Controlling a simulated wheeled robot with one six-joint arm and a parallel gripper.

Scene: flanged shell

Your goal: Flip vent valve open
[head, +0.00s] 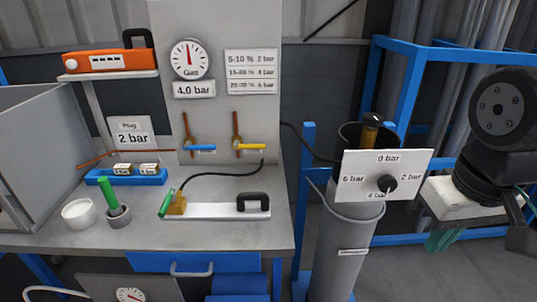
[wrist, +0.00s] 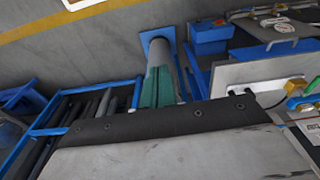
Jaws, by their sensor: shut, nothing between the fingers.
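On the grey panel in the head view are two small valves on copper pipes, one with a blue lever (head: 201,147) and one with a yellow lever (head: 250,146). Both levers lie about level, pointing right. A brass fitting with a green handle (head: 167,203) sits at the left end of a flat plate on the bench. I cannot tell which one is the vent valve. My gripper (head: 440,241), with teal fingers, is at the right, well away from all these valves. The fingers also show in the wrist view (wrist: 156,88), shut and empty.
A grey cylinder (head: 340,250) with a dial plate (head: 387,175) stands between the bench and my arm. A blue frame (head: 405,75) is behind it. On the bench (head: 240,234) are a white bowl (head: 79,213), a green-handled tool (head: 110,195) and a blue tray (head: 100,178).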

